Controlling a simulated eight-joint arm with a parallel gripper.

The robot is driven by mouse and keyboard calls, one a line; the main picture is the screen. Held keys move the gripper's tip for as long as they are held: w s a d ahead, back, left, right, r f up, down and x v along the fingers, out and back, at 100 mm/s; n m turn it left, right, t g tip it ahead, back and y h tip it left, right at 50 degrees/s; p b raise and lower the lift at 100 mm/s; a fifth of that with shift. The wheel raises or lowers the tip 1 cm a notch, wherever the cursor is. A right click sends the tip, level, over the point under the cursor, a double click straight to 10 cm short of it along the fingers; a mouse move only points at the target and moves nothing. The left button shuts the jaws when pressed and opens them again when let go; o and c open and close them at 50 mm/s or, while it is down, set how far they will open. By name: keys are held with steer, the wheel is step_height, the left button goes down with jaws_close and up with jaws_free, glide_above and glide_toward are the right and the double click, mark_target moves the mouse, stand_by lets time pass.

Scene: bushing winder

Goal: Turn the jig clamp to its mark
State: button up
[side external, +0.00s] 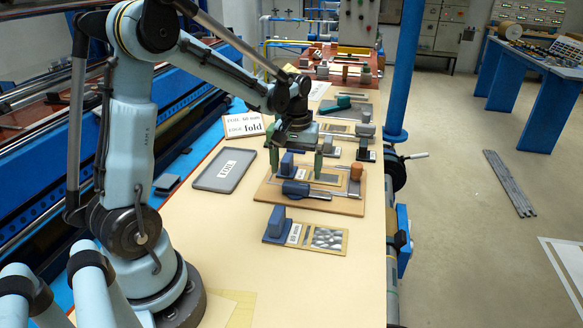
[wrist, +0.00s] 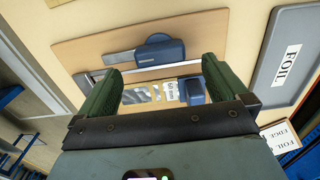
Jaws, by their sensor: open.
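The jig (side external: 262,191) is a tan board on the bench, with a metal frame on it; its board also shows in the wrist view (wrist: 80,50). A dark blue handle (side external: 295,188) on a flat grey bar, which looks like the jig clamp, lies along the board's near side. In the wrist view the handle (wrist: 160,52) lies just beyond my fingertips. My gripper (side external: 297,172) is open above the jig, its green fingers apart with nothing held; it also shows in the wrist view (wrist: 160,68). I cannot make out the clamp's mark.
Another blue block (side external: 277,222) stands beside a foil plate (side external: 328,238) in front. The near bench is mostly clear.

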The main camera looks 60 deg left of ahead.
mark_target(296, 184)
steer(key=shift+f, duration=2.2)
steer(key=c, duration=1.5)
